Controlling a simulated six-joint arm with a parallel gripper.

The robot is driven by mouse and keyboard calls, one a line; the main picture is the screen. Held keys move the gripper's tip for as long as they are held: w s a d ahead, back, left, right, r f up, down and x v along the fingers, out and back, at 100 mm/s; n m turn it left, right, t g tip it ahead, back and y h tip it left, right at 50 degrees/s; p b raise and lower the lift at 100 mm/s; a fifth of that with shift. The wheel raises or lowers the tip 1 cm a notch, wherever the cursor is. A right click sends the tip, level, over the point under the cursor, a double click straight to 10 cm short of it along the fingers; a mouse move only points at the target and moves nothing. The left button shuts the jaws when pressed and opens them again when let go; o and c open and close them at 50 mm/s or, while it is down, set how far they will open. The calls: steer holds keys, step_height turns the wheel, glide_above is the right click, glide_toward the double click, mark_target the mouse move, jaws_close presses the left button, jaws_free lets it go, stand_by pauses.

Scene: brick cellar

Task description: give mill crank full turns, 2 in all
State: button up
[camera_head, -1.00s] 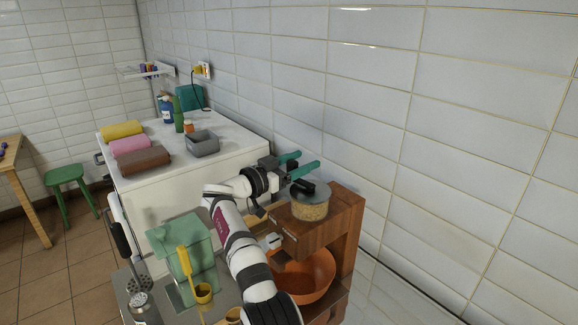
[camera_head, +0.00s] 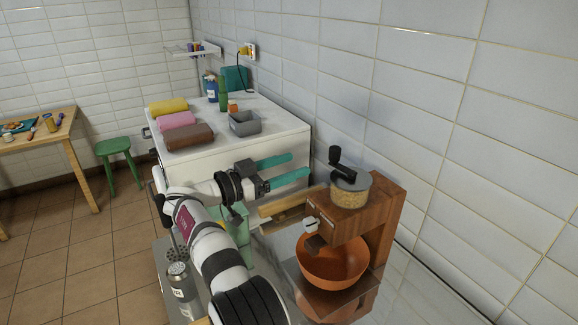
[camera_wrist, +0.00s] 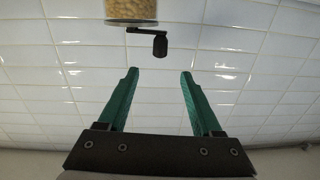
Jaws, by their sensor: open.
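The mill is a wooden stand with a round glass hopper (camera_head: 350,191) of pale grain on top. Its black crank (camera_head: 343,163) rises above the hopper, with a dark knob at its upper end. In the wrist view the hopper (camera_wrist: 131,9) shows at the top edge, and the crank knob (camera_wrist: 160,46) lies beyond and between the fingertips, apart from them. My gripper (camera_head: 301,166) has two green fingers, spread and empty, left of the crank in the head view. It also shows open in the wrist view (camera_wrist: 159,73).
An orange bowl (camera_head: 333,262) sits under the mill's spout. Behind is a white cabinet (camera_head: 225,155) bearing rolled towels (camera_head: 188,137), a grey bin (camera_head: 244,123) and bottles. A tiled wall (camera_head: 440,120) stands close on the right. Shakers (camera_head: 179,278) stand in front left.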

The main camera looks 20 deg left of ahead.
steer(key=w+d+r+n+t+y, duration=0.4)
steer(key=d+r+n+t+y, duration=0.15)
steer(key=d+r+t, duration=0.2)
steer(key=s+d+f+n+g+y, duration=0.3)
steer(key=s+d+f+n+y, duration=0.15)
steer(key=s+f+y, duration=0.4)
steer(key=w+a+n+y, duration=0.1)
steer(key=w+a, duration=0.3)
steer(key=w, duration=1.3)
steer(key=shift+r, duration=0.45)
jaws_close()
